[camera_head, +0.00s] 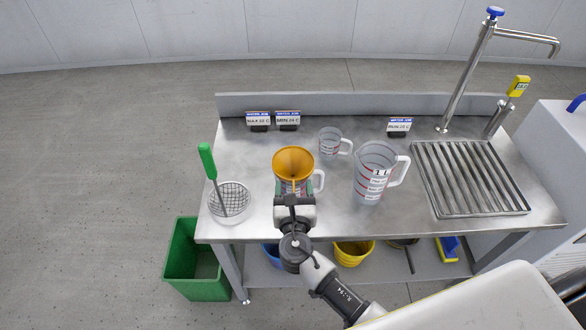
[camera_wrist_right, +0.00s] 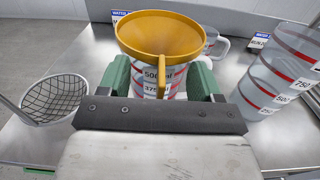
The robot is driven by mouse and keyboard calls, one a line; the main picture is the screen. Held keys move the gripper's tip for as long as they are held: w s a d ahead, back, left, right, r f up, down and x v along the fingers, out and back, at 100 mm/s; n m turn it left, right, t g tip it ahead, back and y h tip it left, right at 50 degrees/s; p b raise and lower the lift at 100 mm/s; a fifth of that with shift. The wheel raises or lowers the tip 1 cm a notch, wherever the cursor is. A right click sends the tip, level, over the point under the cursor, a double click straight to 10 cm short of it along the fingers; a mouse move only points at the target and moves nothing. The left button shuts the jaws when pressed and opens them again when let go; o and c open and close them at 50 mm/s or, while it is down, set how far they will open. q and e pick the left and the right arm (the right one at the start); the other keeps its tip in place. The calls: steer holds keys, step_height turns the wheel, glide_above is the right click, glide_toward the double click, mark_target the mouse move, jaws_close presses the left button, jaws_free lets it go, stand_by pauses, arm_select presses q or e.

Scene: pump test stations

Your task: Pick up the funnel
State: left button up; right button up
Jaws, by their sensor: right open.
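The orange funnel (camera_head: 293,163) sits in the mouth of a clear measuring jug with a handle on the steel bench. In the right wrist view the funnel (camera_wrist_right: 165,38) shows its wide cone and a tab toward me, with the jug (camera_wrist_right: 150,78) below it. My right gripper (camera_head: 294,188) is in front of the jug, at a height below the funnel's rim. Its green fingers (camera_wrist_right: 158,78) are open, one to each side of the jug and funnel tab. Whether they touch anything I cannot tell. My left gripper is not in view.
A larger measuring jug (camera_head: 370,175) stands to the right, and a small jug (camera_head: 330,142) behind. A wire strainer with a green handle (camera_head: 229,200) lies at left. A drain grate (camera_head: 470,178) and tap (camera_head: 467,75) are at right. A green bin (camera_head: 190,270) stands on the floor.

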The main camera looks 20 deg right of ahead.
steer(key=shift+w+d, duration=0.15)
steer(key=shift+w, duration=0.3)
steer(key=shift+s, duration=0.1)
steer(key=shift+c, duration=0.2)
jaws_close()
step_height(320, 180, up, 10)
steer(key=p, duration=0.2)
steer(key=shift+p, duration=0.3)
step_height(320, 180, up, 4)
steer(key=p, duration=0.3)
steer(key=shift+f+p, duration=0.2)
steer(key=shift+p, duration=0.1)
